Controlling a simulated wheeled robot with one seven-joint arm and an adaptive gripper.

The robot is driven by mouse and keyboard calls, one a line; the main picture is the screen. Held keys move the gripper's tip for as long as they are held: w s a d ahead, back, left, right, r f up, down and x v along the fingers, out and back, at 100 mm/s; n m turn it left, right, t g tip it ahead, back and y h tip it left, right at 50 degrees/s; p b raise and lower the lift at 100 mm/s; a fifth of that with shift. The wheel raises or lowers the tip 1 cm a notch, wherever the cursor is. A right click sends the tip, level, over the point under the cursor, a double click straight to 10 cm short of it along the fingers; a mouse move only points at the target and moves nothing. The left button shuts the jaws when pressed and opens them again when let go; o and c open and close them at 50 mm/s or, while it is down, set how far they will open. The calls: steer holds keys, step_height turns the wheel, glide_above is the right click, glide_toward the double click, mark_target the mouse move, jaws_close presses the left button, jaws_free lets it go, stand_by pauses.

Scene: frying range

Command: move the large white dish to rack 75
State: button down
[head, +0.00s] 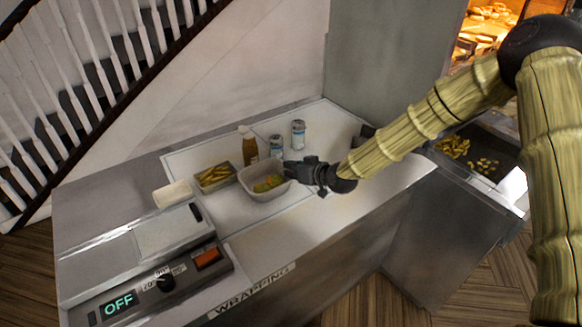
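A large white dish (265,196) with yellow-green food in it stands on the white counter mat. My gripper (291,170) is at the dish's right rim, seen from the side, and overlaps it in the picture. I cannot tell whether the fingers grip the rim or only sit beside it. The fingertips are small and partly hidden against the dish. No rack marked 75 can be made out in this view.
A tray of fries (214,178), a sauce bottle (249,147) and two cans (298,134) stand close by. A smaller white dish (172,194) is at left, behind the wrapping machine (150,255) reading OFF. A fry station (480,155) is at right.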

steer(key=shift+f, duration=0.2)
steer(key=c, duration=1.6)
jaws_free()
steer(key=shift+c, duration=0.2)
steer(key=shift+r, duration=0.1)
